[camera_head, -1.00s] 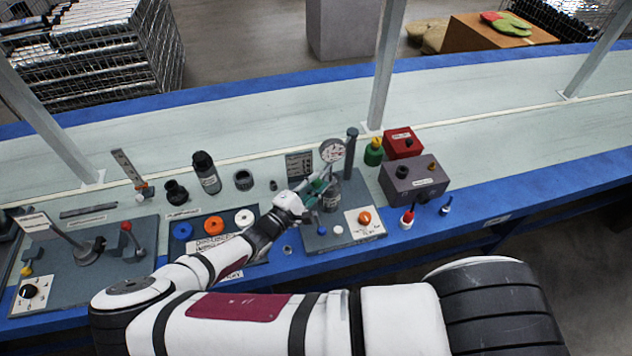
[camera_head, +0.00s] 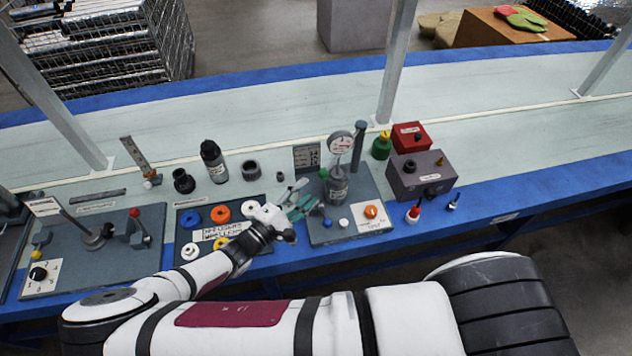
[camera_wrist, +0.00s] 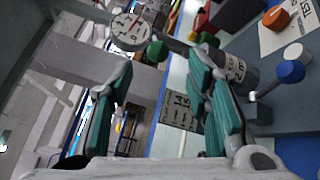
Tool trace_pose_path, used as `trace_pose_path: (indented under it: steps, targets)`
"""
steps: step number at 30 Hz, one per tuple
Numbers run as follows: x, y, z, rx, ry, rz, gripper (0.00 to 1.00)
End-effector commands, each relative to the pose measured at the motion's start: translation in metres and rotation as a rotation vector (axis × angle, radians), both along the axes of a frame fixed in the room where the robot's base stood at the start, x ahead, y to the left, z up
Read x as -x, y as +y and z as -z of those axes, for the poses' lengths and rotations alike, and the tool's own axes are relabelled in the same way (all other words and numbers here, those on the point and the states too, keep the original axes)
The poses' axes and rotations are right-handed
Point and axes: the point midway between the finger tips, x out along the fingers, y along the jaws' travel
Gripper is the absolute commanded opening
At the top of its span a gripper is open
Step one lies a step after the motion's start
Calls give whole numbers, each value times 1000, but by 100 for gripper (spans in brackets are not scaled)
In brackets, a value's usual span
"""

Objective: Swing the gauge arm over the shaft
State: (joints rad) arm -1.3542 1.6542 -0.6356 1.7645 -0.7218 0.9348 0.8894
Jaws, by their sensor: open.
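The gauge (camera_head: 341,143) has a round white dial and stands beside a dark upright post (camera_head: 359,145) on a grey base plate (camera_head: 320,232). A grey labelled cylinder (camera_head: 337,187), which looks like the shaft, stands below the dial. The dial's stem lines up with the cylinder's top; whether they touch I cannot tell. My gripper (camera_head: 304,199) is open and empty, left of the cylinder. In the wrist view the dial (camera_wrist: 130,31) shows beyond the fingertips, with a green knob (camera_wrist: 156,51) near its stem. The cylinder (camera_wrist: 235,72) is partly hidden behind the right finger.
On the plate's front are a blue knob (camera_head: 327,223), a white button (camera_head: 343,223) and an orange dial (camera_head: 371,211). A grey box (camera_head: 420,175) and a red box (camera_head: 411,136) stand to the right. A panel with colored rings (camera_head: 220,214) lies to the left.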

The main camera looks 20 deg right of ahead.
Motion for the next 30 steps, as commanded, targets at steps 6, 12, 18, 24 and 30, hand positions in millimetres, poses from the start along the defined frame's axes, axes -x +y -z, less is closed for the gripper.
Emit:
trace_pose_path:
  steps: [6,12,18,24,30]
  targets:
    - [15,22,0,0,1,1,45]
    - [18,27,0,0,1,1,45]
    - [18,27,0,0,1,1,45]
    - [18,27,0,0,0,1,45]
    - [20,25,-6,-39,13,50,45]
